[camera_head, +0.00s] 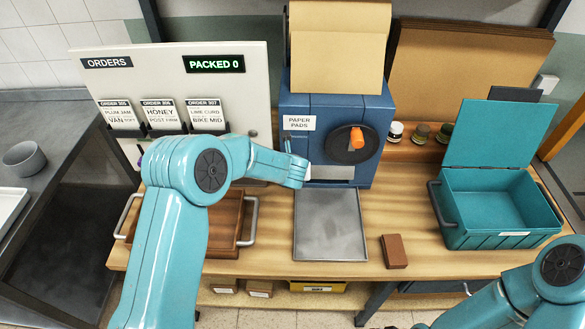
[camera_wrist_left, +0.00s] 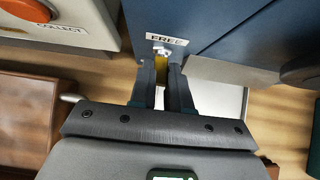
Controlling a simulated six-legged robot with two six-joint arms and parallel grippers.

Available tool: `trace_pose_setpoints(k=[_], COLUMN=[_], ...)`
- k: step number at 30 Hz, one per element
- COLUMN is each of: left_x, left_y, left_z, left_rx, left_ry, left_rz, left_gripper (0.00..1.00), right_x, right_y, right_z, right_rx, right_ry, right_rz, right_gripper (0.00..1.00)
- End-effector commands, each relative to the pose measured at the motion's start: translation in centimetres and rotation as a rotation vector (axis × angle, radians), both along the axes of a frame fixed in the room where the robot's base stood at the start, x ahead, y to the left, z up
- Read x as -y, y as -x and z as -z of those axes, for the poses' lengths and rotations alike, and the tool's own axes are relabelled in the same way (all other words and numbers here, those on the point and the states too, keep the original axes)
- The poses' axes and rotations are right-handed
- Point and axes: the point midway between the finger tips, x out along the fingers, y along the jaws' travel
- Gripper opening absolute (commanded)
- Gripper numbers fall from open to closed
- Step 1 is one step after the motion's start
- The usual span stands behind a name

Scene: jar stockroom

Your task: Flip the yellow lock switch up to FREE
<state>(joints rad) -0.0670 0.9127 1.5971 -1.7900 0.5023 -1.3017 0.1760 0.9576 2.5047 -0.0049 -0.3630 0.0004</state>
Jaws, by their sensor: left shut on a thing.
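The yellow lock switch (camera_wrist_left: 161,68) shows as a narrow yellow strip between my left fingertips in the left wrist view, just below a white FREE label (camera_wrist_left: 167,40) on the blue machine. My left gripper (camera_wrist_left: 161,82) is shut on it; its fingers hide most of the switch, so I cannot tell its exact position. In the head view my left gripper (camera_head: 303,172) is at the lower left front of the blue PAPER PADS machine (camera_head: 312,107), and the switch is hidden behind it. My right arm shows at the lower right, its gripper out of frame.
The machine has a black wheel with an orange knob (camera_head: 357,138). A grey metal tray (camera_head: 330,245) lies below it, with a brown block (camera_head: 394,251) to the right. A teal open box (camera_head: 490,210) stands right. A wooden tray (camera_head: 226,235) is partly behind my left arm.

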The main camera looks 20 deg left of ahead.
Motion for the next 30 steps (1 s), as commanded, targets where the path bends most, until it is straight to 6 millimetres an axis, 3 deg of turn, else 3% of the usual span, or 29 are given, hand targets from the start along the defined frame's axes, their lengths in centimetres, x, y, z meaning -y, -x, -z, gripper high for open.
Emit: trace_pose_setpoints(k=[5, 6, 8, 20, 30], left_x=[0.0, 0.0, 0.0, 0.2, 1.7], left_y=[0.0, 0.0, 0.0, 0.5, 5.8], left_z=[0.1, 0.1, 0.1, -0.7, -7.0], left_rx=[-0.002, -0.002, -0.001, 0.002, 0.004], left_ry=[0.001, 0.001, 0.001, 0.001, 0.001], left_rz=[0.001, 0.001, 0.001, 0.0, 0.002], left_gripper=[0.0, 0.27, 0.43, 0.43, 0.43], right_x=[0.0, 0.0, 0.0, 0.0, 0.0], right_y=[0.0, 0.0, 0.0, 0.0, 0.0], right_z=[0.0, 0.0, 0.0, 0.3, 1.6], right_rx=[0.0, 0.0, 0.0, 0.0, 0.0], right_ry=[0.0, 0.0, 0.0, 0.0, 0.0], right_rz=[0.0, 0.0, 0.0, 0.0, 0.0], right_gripper=[0.46, 0.46, 0.46, 0.46, 0.46])
